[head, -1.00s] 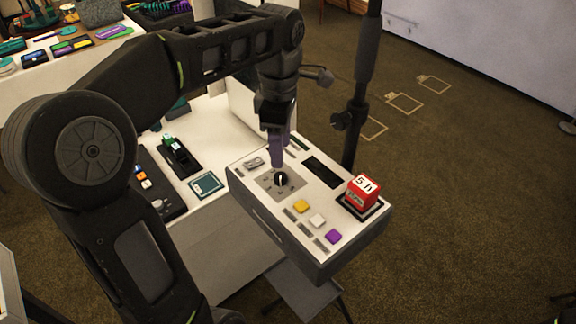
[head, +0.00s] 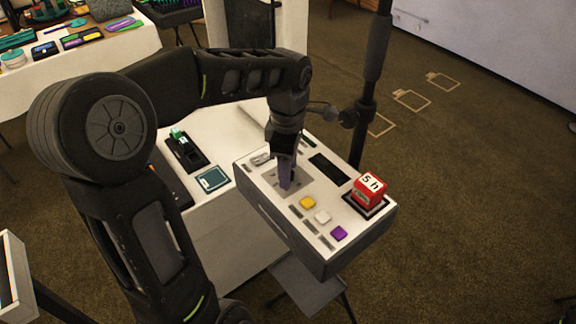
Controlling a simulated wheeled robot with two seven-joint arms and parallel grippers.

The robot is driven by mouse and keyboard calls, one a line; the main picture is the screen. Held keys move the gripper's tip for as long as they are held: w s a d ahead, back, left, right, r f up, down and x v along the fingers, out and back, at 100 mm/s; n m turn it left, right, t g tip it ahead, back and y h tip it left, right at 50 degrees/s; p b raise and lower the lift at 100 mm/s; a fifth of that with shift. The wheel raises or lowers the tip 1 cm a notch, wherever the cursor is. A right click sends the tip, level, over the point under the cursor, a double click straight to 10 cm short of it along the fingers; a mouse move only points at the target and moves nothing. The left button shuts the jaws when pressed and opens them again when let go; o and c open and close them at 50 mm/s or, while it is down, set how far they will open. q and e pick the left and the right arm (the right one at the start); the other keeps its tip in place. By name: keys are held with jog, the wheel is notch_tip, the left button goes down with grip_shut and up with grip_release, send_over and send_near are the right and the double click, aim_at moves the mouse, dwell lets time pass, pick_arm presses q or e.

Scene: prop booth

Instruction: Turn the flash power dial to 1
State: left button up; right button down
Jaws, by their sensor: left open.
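The flash power dial sits on a grey plate (head: 297,184) on top of a white control box (head: 277,205). In the head view my left gripper (head: 286,182) comes down over the dial from above, pointing steeply downward. Its purple-grey fingers cover the dial, so the dial's pointer cannot be read. The left gripper is open, with its fingertips at the dial; whether they touch it I cannot tell. My right gripper is not in view.
A dark stand pole (head: 366,90) rises behind the box. A white table (head: 222,137) stands to the left.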

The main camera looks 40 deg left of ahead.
pick_arm(q)
jog(key=shift+c, duration=0.4)
grip_shut()
